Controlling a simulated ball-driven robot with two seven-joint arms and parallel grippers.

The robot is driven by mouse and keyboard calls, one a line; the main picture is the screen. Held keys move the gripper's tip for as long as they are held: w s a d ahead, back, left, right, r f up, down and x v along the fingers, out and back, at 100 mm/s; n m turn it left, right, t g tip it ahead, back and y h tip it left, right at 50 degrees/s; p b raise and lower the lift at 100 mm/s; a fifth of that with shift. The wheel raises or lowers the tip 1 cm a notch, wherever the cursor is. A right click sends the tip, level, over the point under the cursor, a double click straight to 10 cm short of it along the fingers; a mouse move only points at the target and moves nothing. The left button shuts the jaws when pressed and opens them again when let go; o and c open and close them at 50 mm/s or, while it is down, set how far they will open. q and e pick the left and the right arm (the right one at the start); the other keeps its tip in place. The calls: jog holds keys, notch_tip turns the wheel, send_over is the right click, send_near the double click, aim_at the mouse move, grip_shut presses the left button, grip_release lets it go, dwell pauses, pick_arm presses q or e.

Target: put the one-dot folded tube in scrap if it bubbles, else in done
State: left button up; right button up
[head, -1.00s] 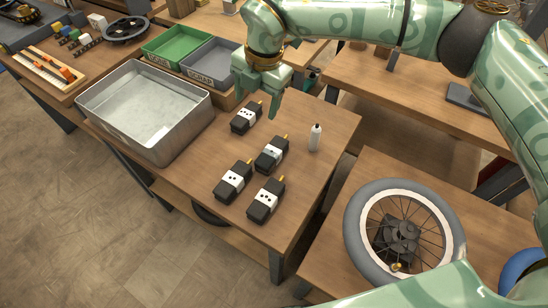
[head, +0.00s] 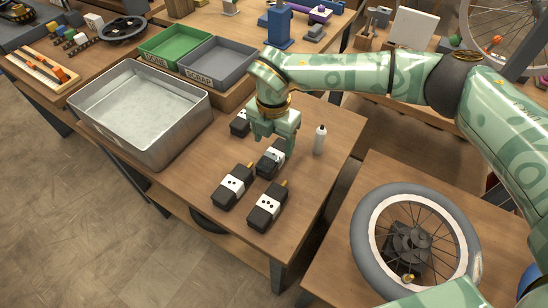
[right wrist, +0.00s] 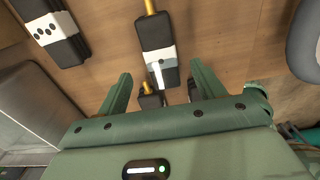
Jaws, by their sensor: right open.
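Several black folded tubes with white dotted bands and yellow valve stems lie on the wooden bench. My right gripper (head: 274,145) is open above the middle tube (head: 270,162), partly covering it. Others are the left tube (head: 232,187), the front tube (head: 267,207), with several dots, and the back tube (head: 239,123), partly hidden by the gripper. The green done bin (head: 172,44) and grey scrap bin (head: 217,60) stand behind. My left gripper is out of view.
A metal basin of clear liquid (head: 198,122) stands left of the tubes. A spoked wheel (head: 369,246) lies on the right bench.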

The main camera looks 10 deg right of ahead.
aim_at(274, 154)
notch_tip(274, 154, down, 4)
jog(key=shift+w+d+f+b, duration=0.15)
jog(key=shift+f+b, duration=0.1)
jog(key=shift+b, duration=0.55)
jog(key=shift+r, duration=0.1)
jog(key=c, duration=1.2)
jog(key=shift+r, duration=0.1)
jog(key=shift+c, duration=0.2)
